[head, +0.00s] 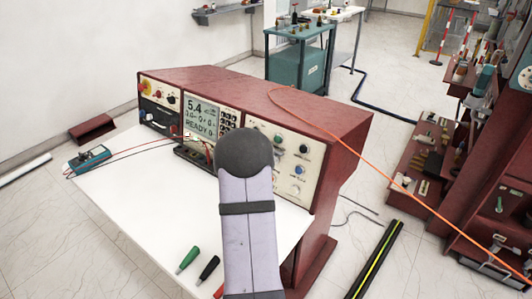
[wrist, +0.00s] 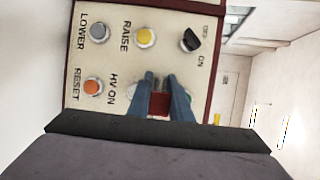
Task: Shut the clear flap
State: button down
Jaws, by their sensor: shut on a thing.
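In the wrist view my gripper (wrist: 160,78) reaches to the control panel (wrist: 120,55) of the red console, near the HV ON label. Its two blue-grey fingers are close together, with a small red piece (wrist: 159,104) between them. I cannot tell whether this red piece belongs to the clear flap. Pale curved edges show on both sides of the fingers, but the flap itself cannot be made out clearly. In the head view my own arm covers part of the console, and the fingers cannot be made out.
In the wrist view, yellow RAISE (wrist: 145,37), grey LOWER (wrist: 99,32) and orange RESET (wrist: 92,87) buttons and a black switch (wrist: 191,40) surround the fingers. The head view shows a white worktop (head: 130,220), a meter (head: 90,158), green (head: 188,258) and black (head: 208,268) probes, and an orange cable (head: 345,134).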

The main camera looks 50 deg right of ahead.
jog(key=shift+f+h+b, duration=0.3)
jog(key=shift+f+b, duration=0.15)
jog(key=shift+b, duration=0.75)
jog(key=h+b, duration=0.1)
jog(key=b, duration=0.3)
jog(key=n+t+h+b, duration=0.1)
jog(key=b, duration=0.4)
jog(key=shift+a+f+h, duration=0.15)
jog(key=shift+f+h, duration=0.05)
jog(key=shift+h, duration=0.1)
jog(key=shift+b, duration=0.8)
jog(key=shift+r+n+t+h+b, duration=0.15)
jog(key=shift+n+t+h+b, duration=0.15)
jog(key=shift+b, duration=0.45)
jog(key=shift+r, duration=0.1)
jog(key=c, duration=1.6)
grip_release()
jog(key=shift+b+v, duration=0.5)
jog(key=shift+v, duration=3.2)
